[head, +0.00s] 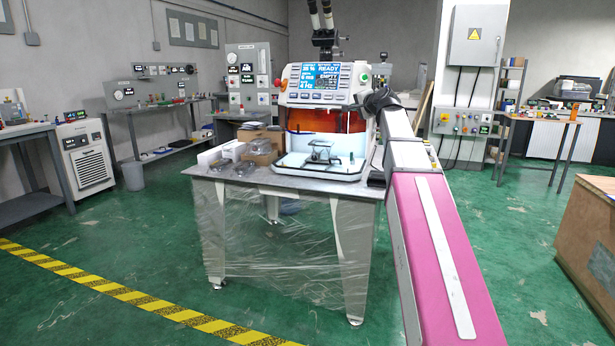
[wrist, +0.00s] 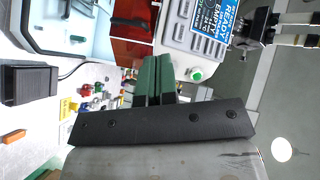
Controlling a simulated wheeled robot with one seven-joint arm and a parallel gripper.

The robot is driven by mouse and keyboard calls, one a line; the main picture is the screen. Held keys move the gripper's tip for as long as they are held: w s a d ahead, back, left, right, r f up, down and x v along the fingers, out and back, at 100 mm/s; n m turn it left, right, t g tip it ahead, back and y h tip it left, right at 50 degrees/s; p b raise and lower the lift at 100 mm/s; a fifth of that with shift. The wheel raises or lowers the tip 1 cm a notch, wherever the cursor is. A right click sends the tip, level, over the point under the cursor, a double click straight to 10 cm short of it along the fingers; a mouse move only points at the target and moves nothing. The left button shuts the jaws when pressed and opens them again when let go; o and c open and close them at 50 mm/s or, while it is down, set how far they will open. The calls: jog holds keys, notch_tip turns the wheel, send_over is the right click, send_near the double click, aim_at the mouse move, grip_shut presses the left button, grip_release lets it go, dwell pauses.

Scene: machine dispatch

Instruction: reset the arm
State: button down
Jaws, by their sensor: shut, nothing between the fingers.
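My arm, with a pink link (head: 440,250) and a white link (head: 405,140), reaches from the lower right up to the right side of the machine (head: 322,110). Its dark end is by the machine's front right edge, where the fingers are too small to make out. In the wrist view my gripper (wrist: 155,62) shows as a black bar with two green fingers together and nothing between them. The fingers point toward the machine's front, beside a green button (wrist: 195,74). The machine's display (head: 322,76) reads READY and EMPTY.
The machine stands on a table (head: 225,172) wrapped in clear film, with boxes and clear dishes at its left. A dark fixture with pale tubes (head: 322,25) rises above the machine. A wooden crate (head: 590,225) is at the right. The green floor at left is mostly clear.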

jog(key=s+a+f+n+g+h, duration=0.15)
jog(key=s+f, duration=0.25)
jog(key=f, duration=0.8)
jog(key=s+d+f+n+g, duration=0.1)
jog(key=s+f+g, duration=0.2)
jog(key=f, duration=0.8)
jog(key=s+a+f+n+g+h, duration=0.15)
jog(key=s+f, duration=0.25)
jog(key=f, duration=0.8)
jog(key=s+d+f+n+g+h, duration=0.1)
jog(key=s+f+g, duration=0.3)
jog(key=s+f, duration=0.8)
jog(key=s+d+f+n+g+h, duration=0.2)
jog(key=s+f+n+g, duration=0.2)
jog(key=s+f, duration=0.8)
jog(key=shift+f+n+h, duration=0.3)
jog(key=shift+f, duration=0.05)
